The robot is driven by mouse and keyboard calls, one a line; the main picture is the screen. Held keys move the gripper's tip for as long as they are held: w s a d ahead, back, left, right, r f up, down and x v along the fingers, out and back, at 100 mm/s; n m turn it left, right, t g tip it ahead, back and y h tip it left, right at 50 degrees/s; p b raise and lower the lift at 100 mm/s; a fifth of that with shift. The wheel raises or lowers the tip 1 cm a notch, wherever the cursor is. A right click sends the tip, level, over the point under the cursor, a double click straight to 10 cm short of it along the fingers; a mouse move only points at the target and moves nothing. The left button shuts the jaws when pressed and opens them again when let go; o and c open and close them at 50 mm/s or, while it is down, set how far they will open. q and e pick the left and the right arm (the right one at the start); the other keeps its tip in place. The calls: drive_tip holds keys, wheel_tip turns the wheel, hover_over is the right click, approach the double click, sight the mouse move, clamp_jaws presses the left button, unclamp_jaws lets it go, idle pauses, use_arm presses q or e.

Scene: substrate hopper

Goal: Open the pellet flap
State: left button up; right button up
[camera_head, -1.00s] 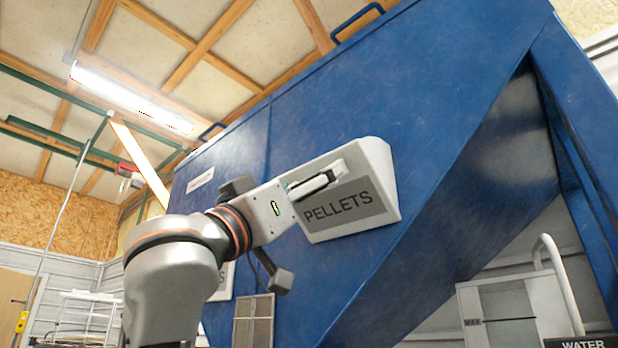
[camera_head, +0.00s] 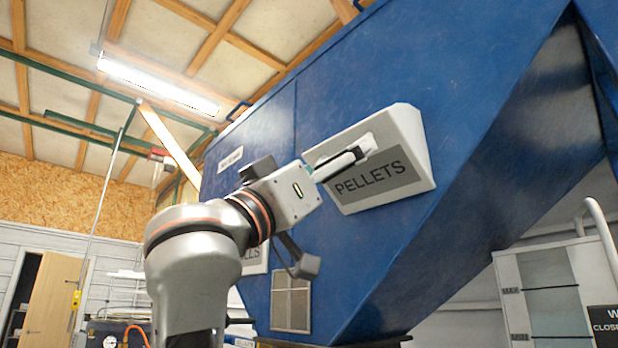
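The pellet flap (camera_head: 415,150) is a pale grey panel with a dark "PELLETS" label, on the sloping front of the blue hopper (camera_head: 470,75). It has a white handle block near its top edge. My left gripper (camera_head: 356,157) reaches up from the lower left, with its fingers at this handle. The fingers look close together, but whether they are closed on the handle is not clear. My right gripper is not in view.
A second pale panel (camera_head: 255,258) with a partly hidden label sits behind my arm. A grey cabinet (camera_head: 548,290) with a curved pipe stands at lower right, by a black sign (camera_head: 606,322). A wooden door (camera_head: 52,300) is at far left.

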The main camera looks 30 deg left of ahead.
use_arm(q)
drive_tip(key=v, duration=0.9)
drive_tip(key=shift+f, duration=0.2)
drive_tip(key=shift+s+a, duration=0.1)
